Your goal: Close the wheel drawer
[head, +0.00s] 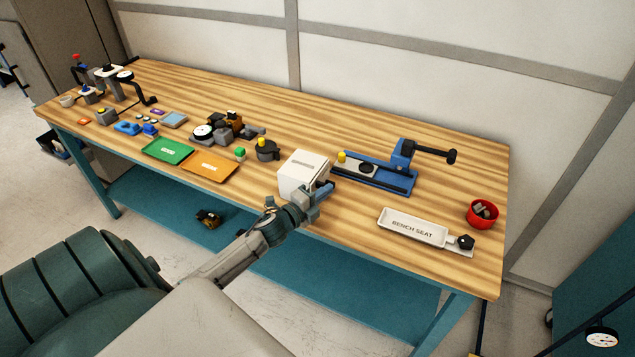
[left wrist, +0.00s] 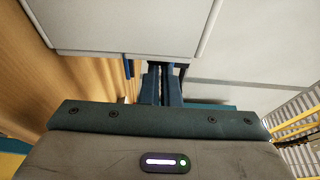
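A white box-shaped drawer unit (head: 303,170) with a small label on top stands near the bench's front edge in the head view. It is likely the wheel drawer's housing, but how far the drawer is out cannot be told. My left gripper (head: 322,194) is right at its front right side. In the left wrist view, my left gripper's fingers (left wrist: 161,82) lie close together with only a thin line between them, and look empty. Their tips reach the lower edge of a white panel (left wrist: 125,25), beside small dark parts. Contact is unclear. My right gripper is out of view.
A blue slide fixture (head: 375,178) lies just right of the white unit. A "BENCH SEAT" tray (head: 412,228) and a red bowl (head: 483,214) are farther right. Green (head: 167,151) and orange (head: 210,166) trays lie left. The bench front between gripper and tray is clear.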

